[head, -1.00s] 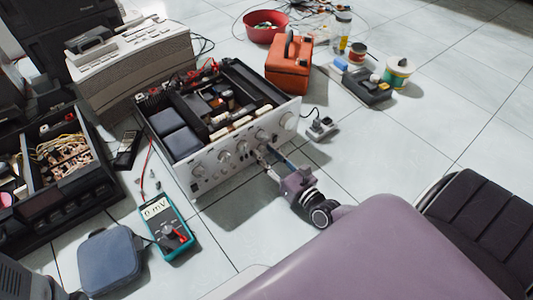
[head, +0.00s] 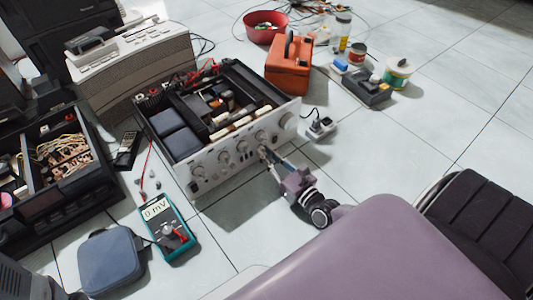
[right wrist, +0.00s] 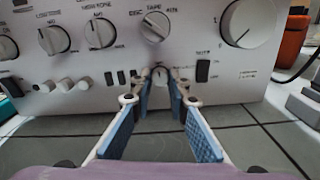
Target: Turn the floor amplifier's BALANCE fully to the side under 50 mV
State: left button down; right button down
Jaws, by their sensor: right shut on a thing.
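The open-topped silver amplifier (head: 215,165) stands on the floor with its knobbed front panel facing me. My right gripper (head: 264,152) is at the lower right part of that panel. In the right wrist view its blue-padded fingers are closed around a small silver knob (right wrist: 160,76), below a larger selector knob (right wrist: 155,27). The fingers partly hide the small knob, and I cannot read a label by it. The teal multimeter (head: 167,229) lies on the floor in front of the amplifier and shows 0 mV. My left gripper is not in view.
A blue pouch (head: 111,262) lies beside the multimeter. An opened black unit (head: 55,200) is at the left, an orange toolbox (head: 289,66) behind the amplifier. A black chair (head: 482,220) is at the right. The tiles right of the amplifier are mostly clear.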

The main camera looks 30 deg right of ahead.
jog(key=n+p, duration=0.2)
jog(key=n, duration=0.4)
jog(key=shift+r, duration=0.1)
jog(key=n+p, duration=0.2)
jog(key=n, duration=0.4)
jog(key=shift+d+n+p, duration=0.1)
jog(key=shift+n+p, duration=0.2)
jog(key=shift+n, duration=0.1)
jog(key=n+p, duration=0.2)
jog(key=n, duration=0.5)
jog(key=shift+p, duration=0.4)
jog(key=n+p, duration=0.1)
jog(key=n, duration=0.2)
jog(key=shift+r+n, duration=0.1)
jog(key=shift+n, duration=0.3)
jog(key=shift+n+p, duration=0.45)
jog(key=shift+n, duration=0.75)
jog(key=c, duration=1.8)
grip_release()
jog(key=shift+c, duration=0.2)
